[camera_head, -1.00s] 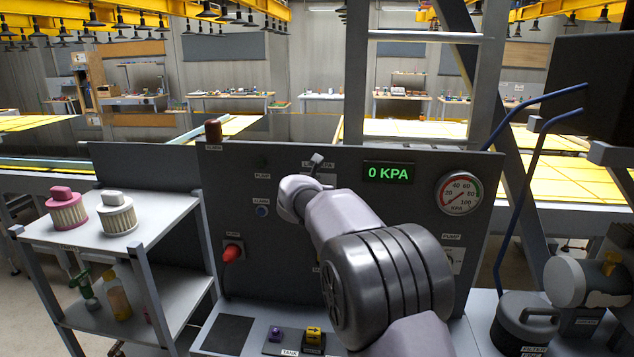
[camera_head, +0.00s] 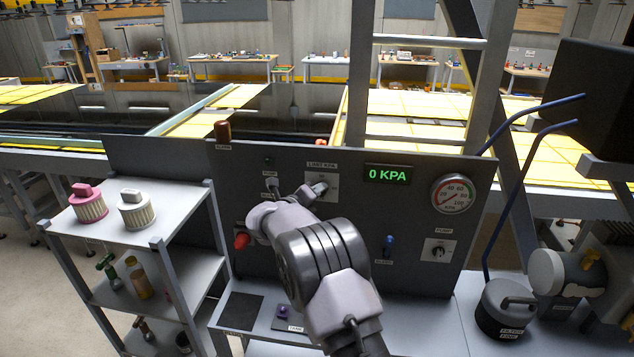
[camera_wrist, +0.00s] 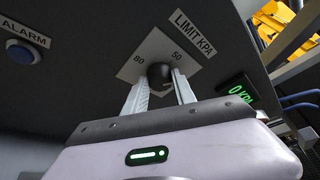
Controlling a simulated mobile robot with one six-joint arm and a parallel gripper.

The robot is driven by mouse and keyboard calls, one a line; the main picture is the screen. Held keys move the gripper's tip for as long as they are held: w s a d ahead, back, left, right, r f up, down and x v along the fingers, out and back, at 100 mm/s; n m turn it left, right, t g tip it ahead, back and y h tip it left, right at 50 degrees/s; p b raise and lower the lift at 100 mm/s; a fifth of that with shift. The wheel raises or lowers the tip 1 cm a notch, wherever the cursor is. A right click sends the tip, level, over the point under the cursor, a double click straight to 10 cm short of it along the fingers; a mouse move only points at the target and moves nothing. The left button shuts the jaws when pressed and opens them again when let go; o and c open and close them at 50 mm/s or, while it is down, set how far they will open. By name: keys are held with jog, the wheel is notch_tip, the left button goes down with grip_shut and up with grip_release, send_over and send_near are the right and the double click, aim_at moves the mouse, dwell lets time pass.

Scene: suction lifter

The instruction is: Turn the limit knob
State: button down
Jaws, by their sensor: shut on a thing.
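The limit knob (camera_wrist: 160,75) is dark and round, on a pale square plate marked 80 and 50 under the LIMIT KPA label. My gripper (camera_wrist: 159,86) has one pale finger on either side of it and is shut on it. In the head view, the plate (camera_head: 328,184) shows at the upper middle of the dark panel (camera_head: 430,275), with my gripper (camera_head: 311,191) in front of it. The fingers cover part of the knob there. The green display (camera_head: 388,174) reads 0 KPA.
A red knob (camera_head: 241,240) is left. A shelf (camera_head: 165,247) with pink and white filters stands at far left. A blue ALARM button (camera_wrist: 22,51) shows in the wrist view.

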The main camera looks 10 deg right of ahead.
jog(key=shift+a+f+n+t+h, duration=0.15)
jog(key=shift+n+h, duration=0.3)
jog(key=shift+n, duration=0.55)
jog(key=shift+d+f+n+t+h, duration=0.2)
jog(key=shift+n+h, duration=0.3)
jog(key=shift+n, duration=0.5)
jog(key=shift+a+f+n+t+h, duration=0.2)
jog(key=shift+n+h, duration=0.25)
jog(key=shift+n, duration=0.55)
jog(key=shift+r, duration=0.15)
jog(key=c, duration=1)
grip_release()
jog(key=v, duration=1.7)
jog(key=shift+s, duration=0.2)
